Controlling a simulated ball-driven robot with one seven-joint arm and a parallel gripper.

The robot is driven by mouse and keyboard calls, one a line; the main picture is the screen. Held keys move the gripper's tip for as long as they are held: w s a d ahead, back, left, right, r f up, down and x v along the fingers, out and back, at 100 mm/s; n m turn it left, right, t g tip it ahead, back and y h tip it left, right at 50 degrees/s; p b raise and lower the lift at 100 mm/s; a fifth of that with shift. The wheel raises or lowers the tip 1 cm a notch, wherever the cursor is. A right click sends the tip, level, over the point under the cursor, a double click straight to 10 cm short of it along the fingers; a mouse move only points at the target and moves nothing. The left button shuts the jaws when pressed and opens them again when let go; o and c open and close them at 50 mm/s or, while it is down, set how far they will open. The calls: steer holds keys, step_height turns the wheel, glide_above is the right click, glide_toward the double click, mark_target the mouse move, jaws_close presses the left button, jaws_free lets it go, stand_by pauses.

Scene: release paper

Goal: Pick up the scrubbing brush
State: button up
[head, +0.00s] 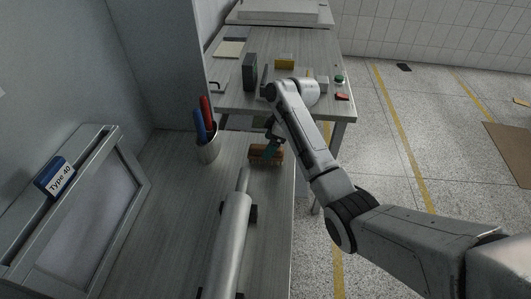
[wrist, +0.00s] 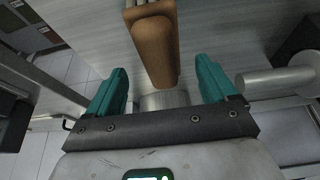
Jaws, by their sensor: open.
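The scrubbing brush (head: 257,155) is brown and lies on the grey wooden workbench, near its right edge, in the head view. In the wrist view the brush (wrist: 154,45) shows as a brown block, with its near end reaching between the tips of my gripper. My gripper (head: 271,148) is at the brush in the head view and partly covers it. In the wrist view my gripper (wrist: 161,84) has its two teal fingers apart, one on each side of the brush, with gaps between. I cannot tell the exact height of the fingers over the bench.
A metal roller (head: 231,235) lies on the bench in front of the brush. A metal cup (head: 208,148) with red and blue handles stands left of it. A framed panel (head: 95,215) marked "Type 40" stands at the left. A second table (head: 235,100) with several objects stands behind.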

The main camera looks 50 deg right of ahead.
steer(key=x, duration=0.4)
steer(key=shift+w+a+f+p, duration=0.1)
steer(key=shift+w+f+p, duration=0.05)
steer(key=shift+f+p, duration=0.25)
steer(key=shift+f, duration=0.25)
steer(key=shift+c, duration=0.5)
steer(key=c, duration=1)
